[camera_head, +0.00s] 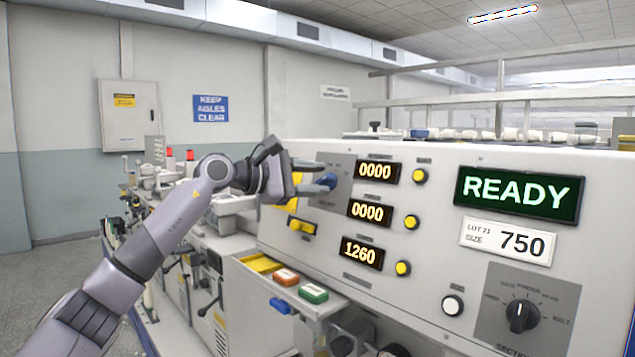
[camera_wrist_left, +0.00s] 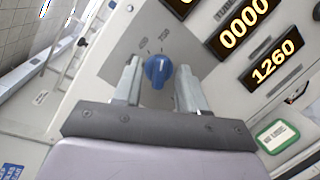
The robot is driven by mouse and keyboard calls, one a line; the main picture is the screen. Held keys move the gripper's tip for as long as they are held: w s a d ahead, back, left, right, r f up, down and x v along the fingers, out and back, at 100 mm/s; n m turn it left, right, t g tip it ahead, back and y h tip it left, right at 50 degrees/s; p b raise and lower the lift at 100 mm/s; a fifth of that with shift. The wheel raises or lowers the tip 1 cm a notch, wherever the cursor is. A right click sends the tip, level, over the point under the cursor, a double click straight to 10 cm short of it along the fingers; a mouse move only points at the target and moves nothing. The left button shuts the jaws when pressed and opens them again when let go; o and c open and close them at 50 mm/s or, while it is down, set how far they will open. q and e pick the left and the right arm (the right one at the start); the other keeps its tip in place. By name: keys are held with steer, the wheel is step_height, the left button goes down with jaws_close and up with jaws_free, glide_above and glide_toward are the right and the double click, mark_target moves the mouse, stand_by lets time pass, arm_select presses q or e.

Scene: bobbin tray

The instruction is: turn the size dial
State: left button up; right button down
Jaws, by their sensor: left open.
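A blue knob (camera_head: 327,182) sits on a grey plate on the left part of the machine's front panel. I cannot read its label, so I cannot tell for sure that it is the size dial. My left gripper (camera_head: 316,176) is open at this knob. In the left wrist view the blue knob (camera_wrist_left: 157,72) shows between the two open fingertips, with a white pointer mark on it; I cannot tell whether a finger touches it. My right gripper is not in view.
Yellow displays (camera_head: 367,213) and yellow buttons (camera_head: 411,222) are right of the knob. A READY screen (camera_head: 520,194), a size card (camera_head: 508,242) reading 750 and a black dial (camera_head: 521,315) are farther right. A ledge with coloured blocks (camera_head: 313,293) juts out below.

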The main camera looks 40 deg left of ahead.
arm_select(q)
steer(key=b+v, duration=0.2)
steer(key=v, duration=0.4)
steer(key=shift+b, duration=0.35)
